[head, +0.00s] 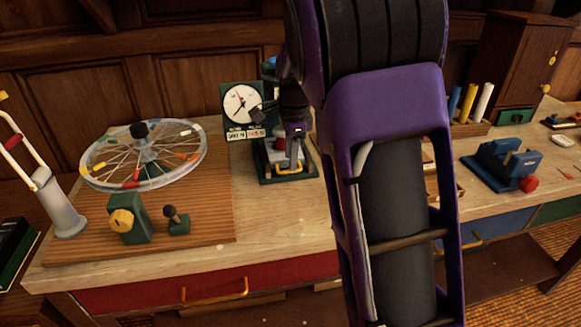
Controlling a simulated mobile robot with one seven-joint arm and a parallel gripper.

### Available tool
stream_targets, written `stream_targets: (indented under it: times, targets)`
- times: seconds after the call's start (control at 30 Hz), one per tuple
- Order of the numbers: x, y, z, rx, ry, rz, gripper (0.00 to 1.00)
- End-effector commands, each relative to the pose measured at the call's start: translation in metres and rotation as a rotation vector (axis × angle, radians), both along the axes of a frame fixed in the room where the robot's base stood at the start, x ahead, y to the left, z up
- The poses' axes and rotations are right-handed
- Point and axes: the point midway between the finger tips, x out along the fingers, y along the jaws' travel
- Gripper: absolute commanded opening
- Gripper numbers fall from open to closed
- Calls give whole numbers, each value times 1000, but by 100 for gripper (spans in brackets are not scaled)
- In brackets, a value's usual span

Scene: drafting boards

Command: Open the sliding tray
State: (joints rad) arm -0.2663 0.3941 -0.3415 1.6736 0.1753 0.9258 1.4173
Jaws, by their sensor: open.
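A small green stand (268,178) sits on the bench behind the wooden board, with a yellow handle (290,171) low at its front; it looks like the sliding tray, and I cannot tell how far out it is. A round white dial gauge (241,103) stands at its back left. My gripper (294,160) points down over the stand, its fingers just above or at the yellow handle. It is open, and nothing shows between its fingers. Contact with the handle is too small to tell. My purple arm hides the stand's right surroundings.
A spoked wheel (145,155), a yellow-knobbed green block (127,221) and a small dark knob (176,220) stand on the board at left. A red drawer (130,297) is below. A blue vise-like device (503,165) is at right. Bare bench lies before the stand.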

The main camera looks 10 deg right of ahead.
Motion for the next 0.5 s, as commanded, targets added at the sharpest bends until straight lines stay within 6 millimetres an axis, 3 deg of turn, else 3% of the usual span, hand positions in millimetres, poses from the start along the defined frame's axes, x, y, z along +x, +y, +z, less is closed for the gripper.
stream_targets:
  times: [0.03, 0.2, 0.5]
  targets:
    - [1, 0, -10, -1, 3, 0, 42]
    - [4, 0, -26, -1, 2, 1, 42]
    - [5, 0, -31, 0, 0, 1, 42]
